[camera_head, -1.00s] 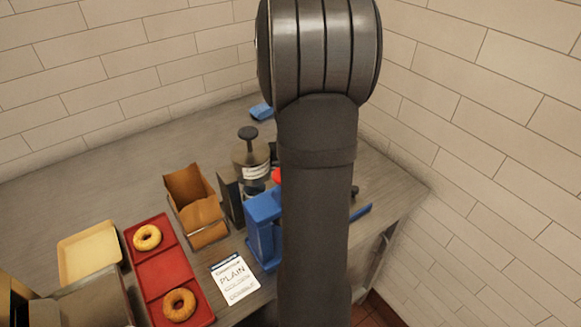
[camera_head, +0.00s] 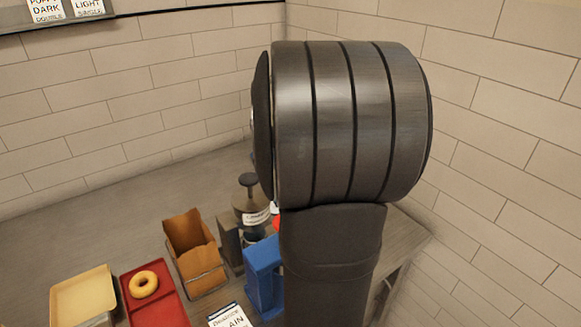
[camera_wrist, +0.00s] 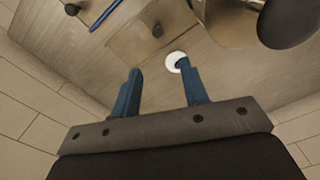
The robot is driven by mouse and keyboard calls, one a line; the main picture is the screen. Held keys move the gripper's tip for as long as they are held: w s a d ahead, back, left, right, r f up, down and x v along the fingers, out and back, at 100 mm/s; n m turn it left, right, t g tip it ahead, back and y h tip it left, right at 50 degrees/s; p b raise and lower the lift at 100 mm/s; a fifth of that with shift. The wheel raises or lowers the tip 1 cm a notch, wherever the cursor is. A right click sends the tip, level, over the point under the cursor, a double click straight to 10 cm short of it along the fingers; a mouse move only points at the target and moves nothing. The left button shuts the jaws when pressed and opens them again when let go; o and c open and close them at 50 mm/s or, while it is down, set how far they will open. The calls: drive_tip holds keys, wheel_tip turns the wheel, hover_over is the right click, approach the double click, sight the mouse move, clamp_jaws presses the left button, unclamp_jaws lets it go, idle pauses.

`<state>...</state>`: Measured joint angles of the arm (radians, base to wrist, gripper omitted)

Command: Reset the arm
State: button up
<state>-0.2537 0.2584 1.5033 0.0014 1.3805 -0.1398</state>
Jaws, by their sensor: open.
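My gripper (camera_wrist: 160,92) shows in the wrist view with its two blue fingers spread apart and nothing between them. Past the fingertips is the counter (camera_wrist: 70,55), with a small white round piece (camera_wrist: 175,60) lying just beyond the right finger. In the head view my arm fills the middle right and hides part of the counter. The gripper itself cannot be made out there.
In the head view a red tray (camera_head: 165,305) holds a bagel (camera_head: 143,284). Near it are a beige tray (camera_head: 83,296), a brown paper-lined holder (camera_head: 197,255), a blue device (camera_head: 264,275), a pump-topped jar (camera_head: 250,207) and a printed card (camera_head: 229,316). Tiled walls stand behind and right.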

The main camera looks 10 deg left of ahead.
idle(0.4)
wheel_tip(320, 180, down, 17)
drive_tip(key=shift+f, duration=0.15)
drive_tip(key=shift+w+d, duration=0.15)
idle(0.3)
drive_tip(key=shift+o, duration=0.2)
idle(1.1)
